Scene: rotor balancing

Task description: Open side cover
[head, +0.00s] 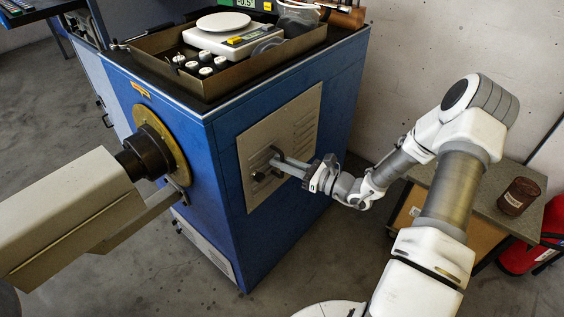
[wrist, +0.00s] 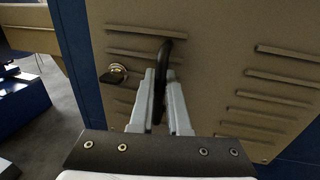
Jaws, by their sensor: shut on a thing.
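The side cover (head: 292,118) is a beige louvred panel on the right-hand face of the blue cabinet (head: 222,200). It looks flush with that face in the head view. My gripper (head: 277,162) reaches the cover's left part from the right. In the wrist view, my gripper (wrist: 160,95) has its two grey fingers shut on the black upright handle (wrist: 165,53), and the fingers hide part of it. A round metal lock with a dark key or knob (wrist: 117,73) sits left of the handle on the cover (wrist: 215,75).
A tray (head: 160,60) with a scale (head: 222,32) and several small weights stands on the cabinet top. A beige machine arm (head: 70,215) meets a brass flange (head: 165,140) at left. A side table (head: 485,205) with a brown jar (head: 518,196) and a red extinguisher (head: 522,255) are at right.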

